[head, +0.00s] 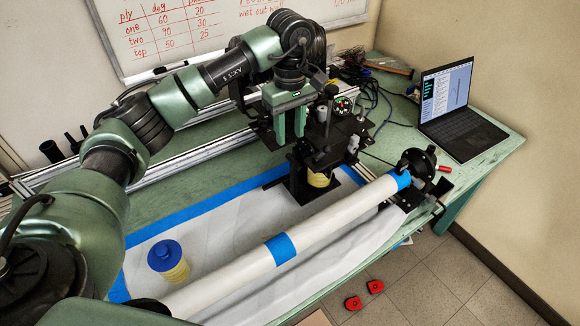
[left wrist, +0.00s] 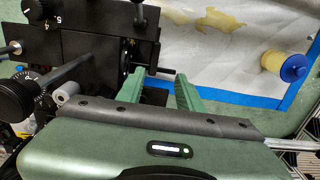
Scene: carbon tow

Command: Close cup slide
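The black machine (head: 322,140), with a dial, knobs and plates, stands over the table; a yellowish round part (head: 319,179) shows low in its frame. I cannot tell for sure which part is the cup slide. My left gripper (head: 291,132) is at the machine's left side, fingers pointing down and apart. In the left wrist view the green fingers (left wrist: 158,80) stand open, with a gap between them. A thin dark rod (left wrist: 163,70) sticks out from the machine's block (left wrist: 85,40) near the fingertips. No hold on it is visible. My right gripper is not in view.
A white roll with blue tape (head: 235,262) lies across the front of the white sheet (head: 215,222). Rails (head: 190,155) run behind. A laptop (head: 458,110) and cables are at right.

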